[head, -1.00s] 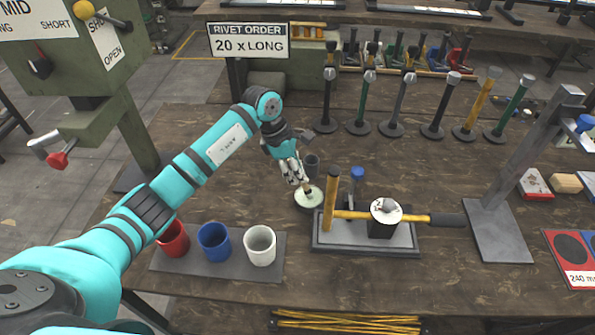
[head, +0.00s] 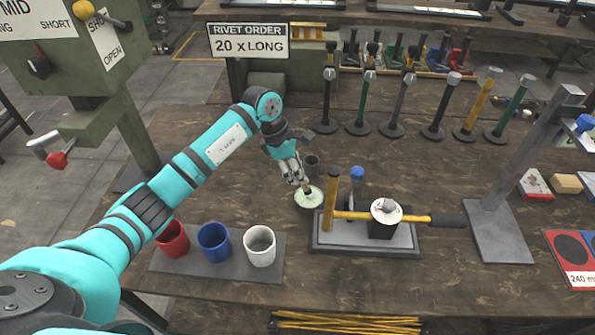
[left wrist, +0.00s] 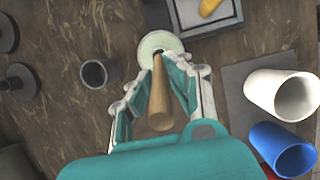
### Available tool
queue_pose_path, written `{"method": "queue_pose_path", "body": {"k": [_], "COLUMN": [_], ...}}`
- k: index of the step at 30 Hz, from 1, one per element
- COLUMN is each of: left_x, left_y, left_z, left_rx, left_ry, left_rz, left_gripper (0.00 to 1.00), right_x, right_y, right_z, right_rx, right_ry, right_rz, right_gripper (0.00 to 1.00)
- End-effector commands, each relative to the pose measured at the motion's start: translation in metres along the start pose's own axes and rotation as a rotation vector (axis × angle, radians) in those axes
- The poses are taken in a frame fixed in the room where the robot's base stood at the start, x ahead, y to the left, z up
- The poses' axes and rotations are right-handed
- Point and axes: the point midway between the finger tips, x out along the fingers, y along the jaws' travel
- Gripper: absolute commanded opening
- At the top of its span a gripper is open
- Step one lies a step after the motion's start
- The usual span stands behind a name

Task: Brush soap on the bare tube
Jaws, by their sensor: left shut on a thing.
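My left gripper (head: 304,184) is shut on a brush with a plain wooden handle (left wrist: 159,95). The brush points down at a round pot with pale green soap (head: 307,203), which also shows in the left wrist view (left wrist: 151,41). The brush's lower end appears to be at the soap; its bristles are hidden. Right of the pot, a yellow tube (head: 355,215) lies across a clamp fixture (head: 384,226) with a white round top. The tube's right end carries a black grip (head: 448,220); its left part is bare yellow, beside an upright yellow piece (head: 329,205). My right gripper is out of view.
A small dark cup (head: 312,163) stands just behind the pot. Red (head: 173,240), blue (head: 214,243) and white (head: 260,247) cups stand on a grey mat at front left. A blue-topped tool (head: 357,178) stands behind the fixture. Several upright mallet-like tools line the back.

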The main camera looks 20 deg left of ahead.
Motion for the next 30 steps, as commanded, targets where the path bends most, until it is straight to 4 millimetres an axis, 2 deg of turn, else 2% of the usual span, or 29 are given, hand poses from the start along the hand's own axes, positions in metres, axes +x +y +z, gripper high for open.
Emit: {"method": "queue_pose_path", "body": {"k": [24,30], "left_x": [-0.060,-0.065], "left_y": [0.000,-0.001], "left_z": [0.022,0.024], "left_rx": [0.001,0.000], "left_ry": [0.000,0.001], "left_rz": [0.000,-0.001], "left_gripper": [0.00,0.00], "right_x": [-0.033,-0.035], "right_y": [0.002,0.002], "right_z": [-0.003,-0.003], "right_rx": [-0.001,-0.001], "right_ry": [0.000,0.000], "right_rz": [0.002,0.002], "right_gripper": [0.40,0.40]}}
